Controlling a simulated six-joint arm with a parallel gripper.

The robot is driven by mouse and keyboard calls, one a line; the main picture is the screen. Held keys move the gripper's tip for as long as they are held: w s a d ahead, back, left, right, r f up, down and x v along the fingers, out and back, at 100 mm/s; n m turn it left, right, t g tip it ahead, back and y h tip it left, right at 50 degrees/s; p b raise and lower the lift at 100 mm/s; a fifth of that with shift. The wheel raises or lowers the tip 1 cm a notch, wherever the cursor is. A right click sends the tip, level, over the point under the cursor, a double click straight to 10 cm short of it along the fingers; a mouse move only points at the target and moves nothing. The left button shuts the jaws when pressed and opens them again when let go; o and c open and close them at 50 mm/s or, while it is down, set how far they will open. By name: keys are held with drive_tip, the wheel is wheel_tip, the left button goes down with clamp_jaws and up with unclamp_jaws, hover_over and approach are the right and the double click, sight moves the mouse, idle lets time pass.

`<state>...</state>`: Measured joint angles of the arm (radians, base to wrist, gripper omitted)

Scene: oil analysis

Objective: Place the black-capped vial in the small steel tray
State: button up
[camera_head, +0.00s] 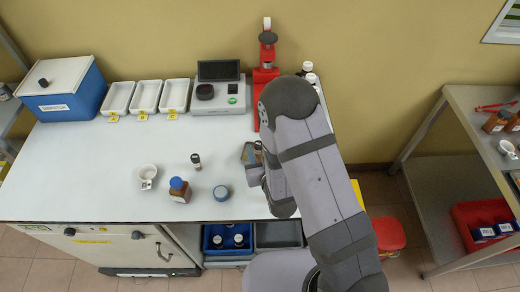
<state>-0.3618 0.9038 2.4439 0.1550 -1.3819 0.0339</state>
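A small vial with a black cap (196,161) stands upright on the white bench, left of my arm.
White trays (146,96), a grey instrument (218,95) and a red stand (264,75) line the back. The bench's left front is clear.

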sight(259, 148)
drive_tip(key=shift+r, duration=0.1)
drive_tip(key=v, duration=0.3)
drive_tip(key=shift+s+r, duration=0.1)
drive_tip(key=shift+r, duration=0.1)
drive_tip(key=p+v, duration=0.2)
drive_tip(key=p, duration=0.1)
drive_tip(key=shift+p+v, duration=1.1)
drive_tip(key=shift+p, duration=0.4)
drive_tip(key=shift+f, duration=0.15)
drive_tip(key=shift+d, duration=0.1)
